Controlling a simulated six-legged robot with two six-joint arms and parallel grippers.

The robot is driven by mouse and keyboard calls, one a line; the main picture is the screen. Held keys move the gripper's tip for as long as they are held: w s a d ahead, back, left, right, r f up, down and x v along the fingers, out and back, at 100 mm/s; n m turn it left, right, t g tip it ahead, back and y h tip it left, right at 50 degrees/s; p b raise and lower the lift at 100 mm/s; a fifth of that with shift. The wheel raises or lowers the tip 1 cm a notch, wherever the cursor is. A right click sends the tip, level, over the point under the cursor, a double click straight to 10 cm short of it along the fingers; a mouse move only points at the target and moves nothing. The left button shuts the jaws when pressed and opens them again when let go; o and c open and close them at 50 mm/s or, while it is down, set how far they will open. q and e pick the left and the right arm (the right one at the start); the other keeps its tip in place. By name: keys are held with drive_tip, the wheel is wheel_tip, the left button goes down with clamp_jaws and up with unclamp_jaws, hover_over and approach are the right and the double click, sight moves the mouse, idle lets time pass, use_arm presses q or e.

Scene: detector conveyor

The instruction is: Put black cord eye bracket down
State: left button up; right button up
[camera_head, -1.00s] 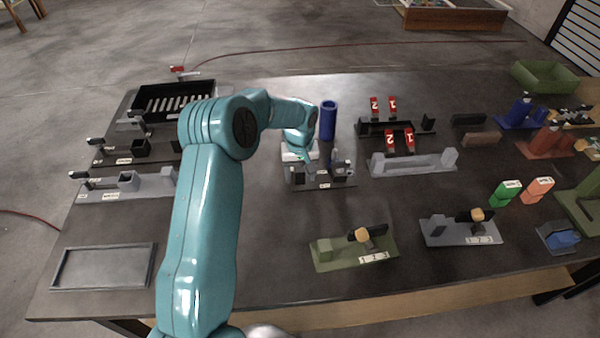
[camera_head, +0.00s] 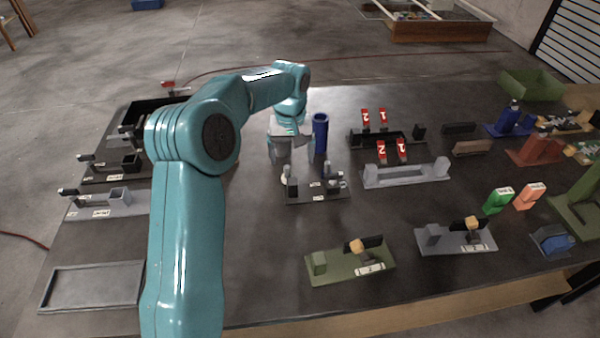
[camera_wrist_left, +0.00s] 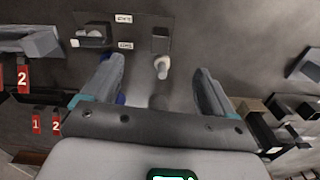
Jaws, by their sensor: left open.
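My left gripper (camera_head: 283,156) is open just behind and above a dark plate fixture (camera_head: 318,193). In the left wrist view the same open gripper (camera_wrist_left: 158,85) has its fingers wide apart, with nothing clamped between them. The fixture carries small upright black and grey parts and white labels; it also shows in the left wrist view (camera_wrist_left: 140,33). A pale rounded knob (camera_wrist_left: 162,66) stands at the fixture's edge, in the gap between the fingers. I cannot tell for sure which dark part is the black cord eye bracket. My right gripper is not in view.
A blue cylinder (camera_head: 320,132) stands close right of the gripper. A grey cradle (camera_head: 405,174) and red numbered tags (camera_head: 381,150) lie further right. Green (camera_head: 350,262) and grey (camera_head: 455,238) fixtures stand in front. A grey tray (camera_head: 92,286) is front left. The table's front middle is clear.

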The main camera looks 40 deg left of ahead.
use_arm(q)
drive_tip(key=f+m+y+b, duration=0.1)
drive_tip(key=m+y, duration=0.1)
drive_tip(key=m, duration=0.6)
drive_tip(key=s+m+y+b, duration=0.1)
drive_tip(key=m, duration=0.7)
drive_tip(key=f+m+y+b, duration=0.1)
drive_tip(key=m+y, duration=0.1)
drive_tip(key=m, duration=0.5)
drive_tip(key=shift+s+d+f+m+y, duration=0.2)
drive_tip(key=shift+s+f+m+y, duration=0.1)
drive_tip(key=shift+s+f+m, duration=0.1)
drive_tip(key=w+d+m+t+y+b, duration=0.1)
drive_tip(key=d+m+t+b, duration=0.15)
drive_tip(key=m, duration=0.25)
drive_tip(key=m+t+b, duration=0.3)
drive_tip(key=m, duration=0.3)
approach(334, 175)
drive_tip(key=x, duration=0.5)
drive_tip(key=shift+s+f, duration=0.2)
drive_tip(key=shift+s, duration=0.05)
drive_tip(key=x, duration=0.5)
drive_tip(key=shift+w+a, duration=0.2)
drive_tip(key=shift+w, duration=0.25)
drive_tip(key=shift+s, duration=0.1)
